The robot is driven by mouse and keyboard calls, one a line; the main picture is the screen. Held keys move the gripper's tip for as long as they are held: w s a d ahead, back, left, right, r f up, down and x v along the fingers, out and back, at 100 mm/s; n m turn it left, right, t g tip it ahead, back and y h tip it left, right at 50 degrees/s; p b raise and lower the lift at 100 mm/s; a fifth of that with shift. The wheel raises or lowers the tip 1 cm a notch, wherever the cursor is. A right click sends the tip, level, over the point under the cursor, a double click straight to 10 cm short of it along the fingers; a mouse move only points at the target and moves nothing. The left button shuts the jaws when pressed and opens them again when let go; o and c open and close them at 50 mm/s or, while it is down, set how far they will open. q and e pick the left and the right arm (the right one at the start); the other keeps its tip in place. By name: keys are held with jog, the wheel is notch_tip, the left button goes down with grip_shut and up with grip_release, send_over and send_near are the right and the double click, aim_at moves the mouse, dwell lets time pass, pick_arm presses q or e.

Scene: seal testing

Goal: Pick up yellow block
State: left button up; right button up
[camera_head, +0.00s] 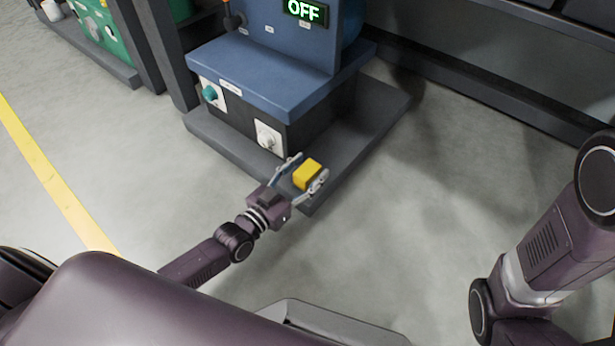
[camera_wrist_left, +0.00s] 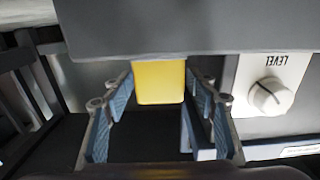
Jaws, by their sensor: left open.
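A yellow block (camera_head: 307,175) rests on the dark grey base ledge (camera_head: 229,148) in front of the blue machine. My left gripper (camera_head: 306,168) is open, with one finger on each side of the block. In the left wrist view the yellow block (camera_wrist_left: 159,82) shows between the two blue-padded fingers (camera_wrist_left: 158,110), with a visible gap on both sides.
The blue machine (camera_head: 262,72) stands behind the block, with a lit OFF display (camera_head: 306,11), a teal knob (camera_head: 210,93) and a white LEVEL dial (camera_head: 268,138). A green machine (camera_head: 103,32) is at upper left. Open floor (camera_head: 420,200) lies to the right.

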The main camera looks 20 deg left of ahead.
pick_arm(q)
jog(key=c, duration=1.4)
jog(key=shift+r, duration=0.1)
jog(key=shift+c, duration=0.2)
